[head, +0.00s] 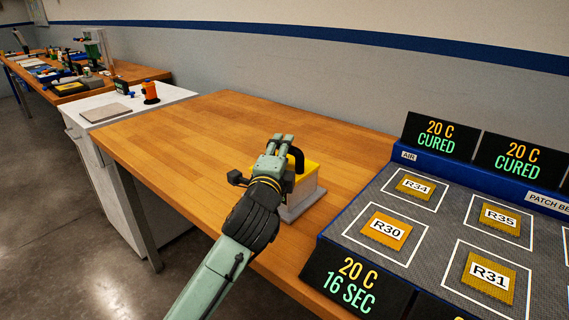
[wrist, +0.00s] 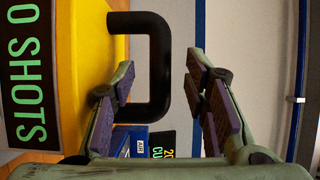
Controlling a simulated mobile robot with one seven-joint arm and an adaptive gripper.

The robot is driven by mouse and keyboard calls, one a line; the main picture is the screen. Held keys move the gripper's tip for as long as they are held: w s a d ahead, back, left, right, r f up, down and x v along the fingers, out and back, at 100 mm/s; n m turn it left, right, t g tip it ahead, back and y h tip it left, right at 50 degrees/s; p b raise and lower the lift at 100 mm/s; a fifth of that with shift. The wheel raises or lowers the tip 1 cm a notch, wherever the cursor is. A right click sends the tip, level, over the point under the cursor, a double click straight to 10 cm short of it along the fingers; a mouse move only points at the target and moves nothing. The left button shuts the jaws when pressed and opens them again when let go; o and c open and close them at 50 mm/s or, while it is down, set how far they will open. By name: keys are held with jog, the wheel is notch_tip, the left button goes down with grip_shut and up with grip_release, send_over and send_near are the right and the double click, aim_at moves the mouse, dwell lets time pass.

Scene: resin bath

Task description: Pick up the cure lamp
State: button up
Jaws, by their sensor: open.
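The cure lamp looks to be the yellow box (head: 308,176) with a black handle (head: 298,157), standing on a grey base on the wooden bench, partly hidden behind my gripper. In the wrist view, its yellow body (wrist: 82,75) fills the left side, with a dark panel (wrist: 30,75) reading "0 SHOTS" in green. The handle also shows there as a black loop (wrist: 160,65). My gripper (head: 281,141) is open at the lamp's handle. In the wrist view, the handle's bar lies between the lines of the two open fingers (wrist: 160,85); I see no clear contact.
A patch bed (head: 420,215) with labelled orange patches and timer displays stands close on the right. The wooden bench (head: 190,130) is clear to the left. A white cabinet (head: 125,115) with an orange-and-black item (head: 151,93) stands beyond, before a cluttered bench.

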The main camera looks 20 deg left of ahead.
jog(key=shift+w+a+p, duration=0.2)
jog(key=shift+w+p, duration=0.1)
jog(key=shift+w, duration=1.15)
jog(key=shift+c, duration=0.2)
grip_shut()
